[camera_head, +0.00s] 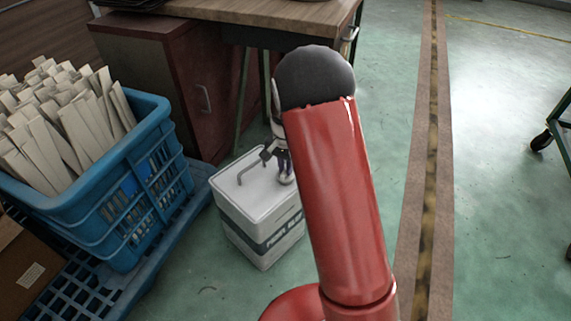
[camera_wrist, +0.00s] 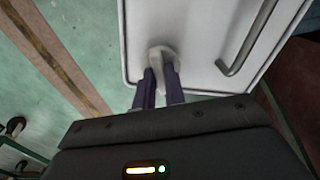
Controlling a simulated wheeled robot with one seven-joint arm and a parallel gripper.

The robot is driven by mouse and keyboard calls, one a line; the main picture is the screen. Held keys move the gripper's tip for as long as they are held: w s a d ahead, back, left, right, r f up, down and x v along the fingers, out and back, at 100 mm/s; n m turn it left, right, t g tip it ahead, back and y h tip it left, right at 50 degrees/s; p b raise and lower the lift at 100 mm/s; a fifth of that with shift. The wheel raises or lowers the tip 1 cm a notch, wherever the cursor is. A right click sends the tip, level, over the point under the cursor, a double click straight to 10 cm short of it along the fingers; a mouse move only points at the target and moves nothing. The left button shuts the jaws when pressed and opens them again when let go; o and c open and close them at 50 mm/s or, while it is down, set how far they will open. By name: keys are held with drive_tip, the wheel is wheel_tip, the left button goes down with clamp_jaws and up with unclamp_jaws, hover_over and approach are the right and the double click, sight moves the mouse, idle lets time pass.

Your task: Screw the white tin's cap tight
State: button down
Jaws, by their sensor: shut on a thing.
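The white tin (camera_head: 262,218) stands upright on the green floor, a square can with a dark lettered band and a bent grey handle (camera_head: 246,172) on its top. Its white top also fills much of the wrist view (camera_wrist: 205,50). The pale cap (camera_wrist: 161,52) sits near one edge of the top, between my fingertips. My gripper (camera_wrist: 162,76) points down at the top and its two dark fingers are shut on the cap. In the head view my gripper (camera_head: 284,174) is at the tin's right side, and the cap is hidden there.
A blue crate (camera_head: 100,230) full of pale strips stands on a blue pallet (camera_head: 75,295) left of the tin. A wooden-topped bench (camera_head: 245,12) with a dark red cabinet (camera_head: 180,85) is behind. Open floor lies to the right, with a worn striped line.

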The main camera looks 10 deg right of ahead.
sight(285, 169)
drive_tip(key=shift+m+p, duration=0.6)
drive_tip(key=shift+m, duration=1.3)
drive_tip(key=c, duration=1.5)
unclamp_jaws()
drive_tip(key=shift+o, duration=0.2)
drive_tip(key=shift+r+p, duration=0.4)
drive_tip(key=shift+r, duration=3.5)
drive_tip(key=shift+r, duration=0.1)
